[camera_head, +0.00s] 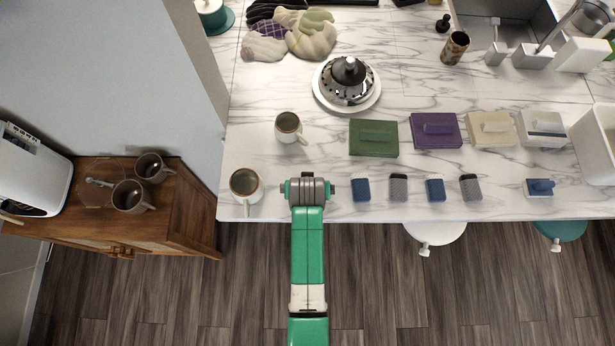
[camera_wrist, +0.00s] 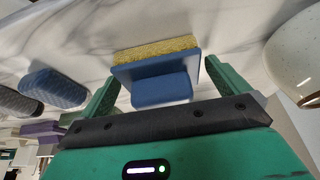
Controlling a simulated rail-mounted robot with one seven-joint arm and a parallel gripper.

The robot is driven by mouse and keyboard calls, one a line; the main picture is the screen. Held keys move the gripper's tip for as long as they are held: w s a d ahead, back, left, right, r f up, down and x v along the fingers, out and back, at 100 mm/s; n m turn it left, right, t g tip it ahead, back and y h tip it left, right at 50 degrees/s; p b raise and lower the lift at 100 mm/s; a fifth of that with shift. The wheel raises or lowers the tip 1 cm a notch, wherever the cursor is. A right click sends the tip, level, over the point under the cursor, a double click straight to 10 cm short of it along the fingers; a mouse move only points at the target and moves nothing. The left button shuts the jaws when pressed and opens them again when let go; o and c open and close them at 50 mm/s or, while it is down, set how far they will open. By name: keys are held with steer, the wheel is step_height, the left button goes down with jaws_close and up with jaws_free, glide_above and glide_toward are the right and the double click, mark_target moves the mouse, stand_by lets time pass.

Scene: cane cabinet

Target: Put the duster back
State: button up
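A blue duster (camera_wrist: 160,90) with a raised blue handle and a yellow pad shows in the wrist view, pad side against the marble counter. My gripper (camera_wrist: 163,74) is over it, with one green finger on each side of the handle. Gaps show between handle and fingers, so the gripper looks open. In the head view my wrist (camera_head: 307,190) is above the counter's front edge and hides the gripper and this duster. Another blue block with a handle (camera_head: 540,187) lies at the right on the counter (camera_head: 330,205).
A mug (camera_head: 245,186) stands close left of my wrist, another mug (camera_head: 289,128) behind it. Several blue and grey blocks, the nearest blue (camera_head: 362,188), line the front edge to the right. Green (camera_head: 373,138) and purple (camera_head: 436,131) handled blocks lie behind. A wooden cabinet (camera_head: 195,215) stands left.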

steer(key=shift+r, duration=0.1)
steer(key=shift+s+r, duration=0.1)
steer(key=shift+r, duration=0.3)
steer(key=p+v, duration=0.1)
steer(key=v, duration=1)
steer(key=shift+s+r, duration=0.15)
steer(key=shift+s, duration=0.05)
